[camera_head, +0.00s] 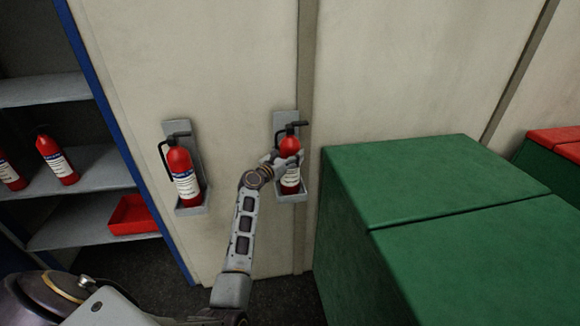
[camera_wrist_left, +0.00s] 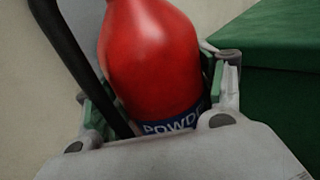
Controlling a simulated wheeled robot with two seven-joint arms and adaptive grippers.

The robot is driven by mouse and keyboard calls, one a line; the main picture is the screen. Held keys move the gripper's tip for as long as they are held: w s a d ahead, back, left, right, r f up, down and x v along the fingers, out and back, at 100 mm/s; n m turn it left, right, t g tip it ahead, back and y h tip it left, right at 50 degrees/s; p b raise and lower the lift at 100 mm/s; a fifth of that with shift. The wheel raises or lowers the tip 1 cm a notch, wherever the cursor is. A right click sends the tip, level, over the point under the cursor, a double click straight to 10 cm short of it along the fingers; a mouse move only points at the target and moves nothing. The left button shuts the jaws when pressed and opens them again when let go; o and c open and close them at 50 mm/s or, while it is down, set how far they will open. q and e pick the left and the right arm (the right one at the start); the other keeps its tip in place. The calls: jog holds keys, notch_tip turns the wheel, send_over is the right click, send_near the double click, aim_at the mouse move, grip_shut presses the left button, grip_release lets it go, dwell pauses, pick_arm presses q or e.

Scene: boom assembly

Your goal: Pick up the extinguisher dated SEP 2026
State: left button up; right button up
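Two red extinguishers with black handles and white labels sit in grey wall brackets in the head view: a left one (camera_head: 184,176) and a right one (camera_head: 290,180). The dates on their labels are too small to read. My left gripper (camera_head: 288,159) is at the upper body of the right extinguisher. In the left wrist view, its two fingers (camera_wrist_left: 158,105) stand on either side of the red cylinder (camera_wrist_left: 155,60), with the black hose inside the left finger. A blue band reading "POWD" shows below. Whether the fingers press on it is unclear. My right gripper is out of view.
A grey shelf (camera_head: 90,160) at the left holds more red extinguishers (camera_head: 57,160) and a red tray (camera_head: 135,215). Large green boxes (camera_head: 400,180) stand close to the right of the right bracket (camera_head: 296,198). Dark floor shows below the wall.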

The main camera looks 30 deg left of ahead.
aim_at(286, 130)
pick_arm(q)
jog(key=c, duration=1.2)
jog(key=shift+r, duration=0.35)
grip_shut()
jog(key=shift+w+a+f, duration=0.1)
jog(key=shift+r+p, duration=0.45)
jog(key=shift+r, duration=4.6)
